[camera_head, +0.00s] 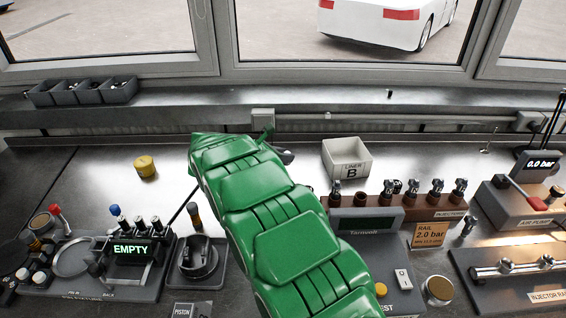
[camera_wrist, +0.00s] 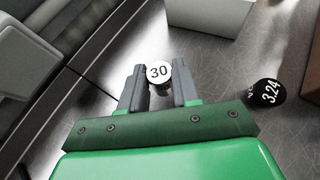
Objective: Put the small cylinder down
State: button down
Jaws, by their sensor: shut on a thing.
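My gripper (camera_wrist: 160,78) is shut on a small cylinder (camera_wrist: 158,71) with a white round top marked "30". The cylinder sits between the two grey fingertips, its top facing the wrist camera. The wrist view does not show clearly whether its bottom touches the metal bench. In the head view my green arm reaches over the bench toward the back wall and hides the cylinder.
A black round-topped piece (camera_wrist: 267,93) marked "3.24" is right of my gripper. In the head view, a white bin (camera_head: 347,159) marked "LINER B" stands right of my arm, and a yellow cylinder (camera_head: 146,167) stands left. Bare bench (camera_head: 105,180) shows at left.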

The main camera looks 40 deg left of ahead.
jog(key=shift+f, duration=1.4)
jog(key=shift+f, duration=0.1)
jog(key=c, duration=0.8)
grip_release()
jog(key=shift+f, duration=0.1)
jog(key=shift+s+r, duration=0.1)
jog(key=shift+r, duration=0.15)
jog(key=v, duration=1.1)
jog(key=shift+s+r, duration=0.15)
jog(key=shift+s, duration=0.2)
